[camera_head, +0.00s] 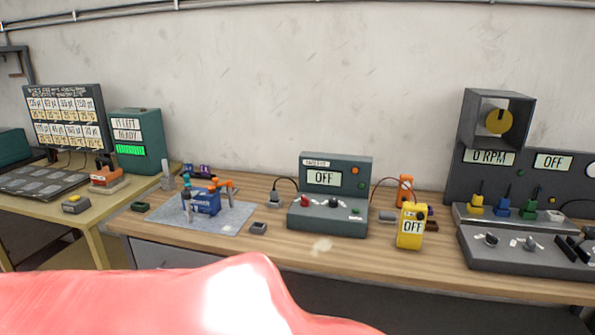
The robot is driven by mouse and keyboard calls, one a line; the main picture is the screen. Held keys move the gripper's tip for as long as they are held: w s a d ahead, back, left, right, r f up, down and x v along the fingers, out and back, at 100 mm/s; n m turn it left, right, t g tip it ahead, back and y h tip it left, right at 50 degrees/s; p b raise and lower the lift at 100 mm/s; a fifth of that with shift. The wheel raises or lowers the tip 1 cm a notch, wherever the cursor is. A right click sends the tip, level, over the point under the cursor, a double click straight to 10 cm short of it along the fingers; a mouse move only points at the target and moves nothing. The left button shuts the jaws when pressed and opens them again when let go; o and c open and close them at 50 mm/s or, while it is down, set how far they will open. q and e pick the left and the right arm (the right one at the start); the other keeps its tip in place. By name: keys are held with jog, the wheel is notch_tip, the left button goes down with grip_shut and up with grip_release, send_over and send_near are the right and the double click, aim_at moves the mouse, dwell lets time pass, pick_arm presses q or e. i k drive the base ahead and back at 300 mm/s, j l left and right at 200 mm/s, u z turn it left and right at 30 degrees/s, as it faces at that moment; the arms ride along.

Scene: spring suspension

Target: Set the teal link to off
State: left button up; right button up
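A teal box (138,142) with a two-line readout that seems to say "M LEFT" and "READY" and a green bar stands on the left bench. A small teal-topped jointed piece (187,183) stands by a blue box (206,201) on a grey mat (238,214), with orange jointed pieces (222,184) beside it. I cannot tell which of these teal things is the link. A dark green-grey console (331,214) in the middle reads "OFF" and has red, black and green controls. Neither of my grippers is in view.
A yellow handheld meter (410,228) reading "OFF" stands right of the console. A grey control panel (520,250) with coloured levers and a "0 RPM" readout is at the right. A large red shape (150,300) covers the lower left. Bare wood (290,253) lies in front.

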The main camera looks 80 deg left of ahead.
aim_at(186, 177)
jog(key=k+l+u, duration=0.1)
jog(key=u, duration=3.3)
